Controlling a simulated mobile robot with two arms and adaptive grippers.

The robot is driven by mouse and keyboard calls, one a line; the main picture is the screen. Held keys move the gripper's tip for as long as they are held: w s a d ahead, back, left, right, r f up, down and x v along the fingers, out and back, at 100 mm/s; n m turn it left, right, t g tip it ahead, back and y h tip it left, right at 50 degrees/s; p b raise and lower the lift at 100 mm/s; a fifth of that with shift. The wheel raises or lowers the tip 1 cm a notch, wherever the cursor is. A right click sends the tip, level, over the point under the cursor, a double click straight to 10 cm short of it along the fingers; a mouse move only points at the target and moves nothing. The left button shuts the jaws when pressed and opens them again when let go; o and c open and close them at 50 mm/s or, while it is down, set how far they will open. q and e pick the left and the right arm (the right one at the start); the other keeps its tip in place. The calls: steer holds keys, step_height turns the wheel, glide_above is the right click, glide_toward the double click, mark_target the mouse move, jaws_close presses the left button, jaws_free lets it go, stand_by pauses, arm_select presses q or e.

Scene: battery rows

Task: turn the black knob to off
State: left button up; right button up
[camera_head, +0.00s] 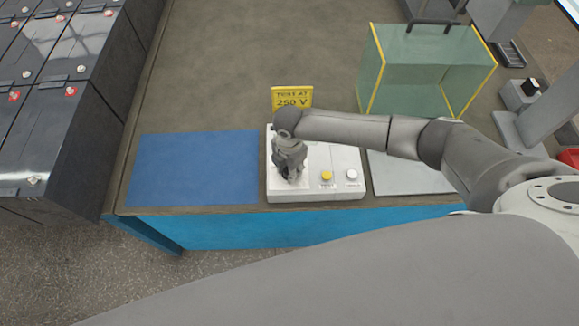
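A white control box (340,188) stands near the front edge of the table. On its right half are a yellow button (327,175) and a white button (352,174), with small labels below them that I cannot read. My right gripper (288,180) points down over the left part of the box. The black knob is not clearly visible; the gripper covers that part of the box. I cannot tell whether the fingers touch or hold anything. My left gripper is not in view.
A yellow sign (292,97) reading "250 V" stands behind the box. A blue mat (195,168) lies left of it, and a grey plate (408,178) lies right under my arm. A clear yellow-edged case (420,75) stands behind. Black batteries (75,75) line the left.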

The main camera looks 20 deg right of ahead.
steer(key=n, duration=0.3)
steer(key=shift+w+n, duration=0.1)
steer(key=shift+n, duration=0.3)
steer(key=n, duration=0.3)
steer(key=shift+a+n, duration=0.1)
steer(key=shift+n, duration=0.2)
steer(key=n+b, duration=0.1)
steer(key=n, duration=0.2)
steer(key=shift+n, duration=0.3)
steer(key=shift+n+b, duration=0.35)
steer(key=shift+n, duration=1.45)
steer(key=o, duration=1)
steer(key=shift+r, duration=0.15)
step_height(320, 180, up, 12)
